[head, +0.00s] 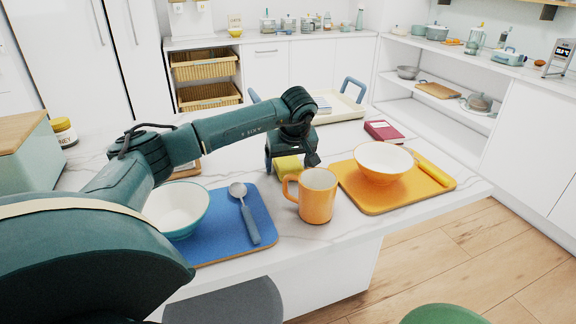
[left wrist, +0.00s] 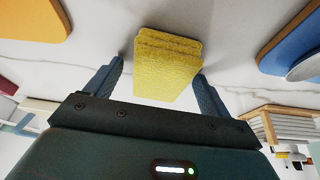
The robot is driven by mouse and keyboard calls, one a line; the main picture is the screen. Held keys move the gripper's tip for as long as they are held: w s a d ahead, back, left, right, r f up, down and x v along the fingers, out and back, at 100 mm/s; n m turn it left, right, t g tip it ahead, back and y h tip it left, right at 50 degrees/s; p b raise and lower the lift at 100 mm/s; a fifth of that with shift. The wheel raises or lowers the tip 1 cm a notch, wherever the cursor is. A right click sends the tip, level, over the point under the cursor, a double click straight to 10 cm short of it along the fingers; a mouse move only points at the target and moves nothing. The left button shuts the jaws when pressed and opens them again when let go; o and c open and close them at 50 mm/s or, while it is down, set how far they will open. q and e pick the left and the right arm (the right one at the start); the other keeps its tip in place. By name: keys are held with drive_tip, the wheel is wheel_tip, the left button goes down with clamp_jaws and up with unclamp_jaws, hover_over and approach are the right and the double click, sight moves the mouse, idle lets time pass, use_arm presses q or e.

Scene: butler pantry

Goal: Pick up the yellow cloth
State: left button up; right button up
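The yellow cloth (head: 287,168) is a folded, fuzzy stack lying on the white marble counter behind the orange mug. It also shows in the left wrist view (left wrist: 166,68). My left gripper (head: 291,163) is lowered over it from above. In the left wrist view my gripper (left wrist: 159,70) is open, with one finger on each side of the cloth. A gap shows between the left-hand finger and the cloth; the right-hand finger is very close to it, and I cannot tell whether they touch. My right gripper is not in view.
The orange mug (head: 318,197) stands just in front of the cloth. A blue mat (head: 232,211) with a white bowl (head: 180,212) and spoon (head: 245,212) is left. An orange mat (head: 369,200) with a bowl (head: 383,160) is right. A red book (head: 384,132) and tray (head: 345,106) lie behind.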

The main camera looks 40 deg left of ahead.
sight(289, 162)
use_arm(q)
drive_tip(key=c, duration=1.1)
wheel_tip(289, 162, up, 10)
drive_tip(key=shift+r, duration=0.25)
drive_tip(key=o, duration=0.4)
drive_tip(key=shift+c, duration=1.2)
